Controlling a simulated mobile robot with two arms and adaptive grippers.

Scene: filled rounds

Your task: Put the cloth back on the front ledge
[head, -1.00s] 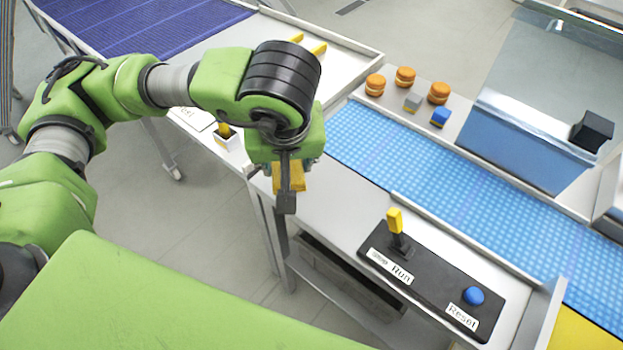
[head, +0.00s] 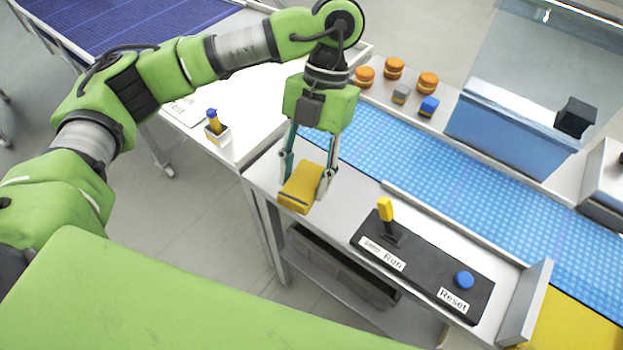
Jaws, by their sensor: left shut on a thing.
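The cloth is a folded yellow block-like piece (head: 297,197) at the left end of the bare grey front ledge (head: 339,212), on the near side of the blue belt. My left gripper (head: 306,184) points down from above with one finger on either side of the cloth, shut on it. The cloth is on or just above the ledge; I cannot tell whether it touches. Its far part is partly hidden by the fingers. My right gripper is not in view.
A black control box (head: 418,262) with a yellow lever (head: 386,209) and a blue button (head: 464,280) sits on the ledge to the right. The blue belt (head: 440,197) runs behind.

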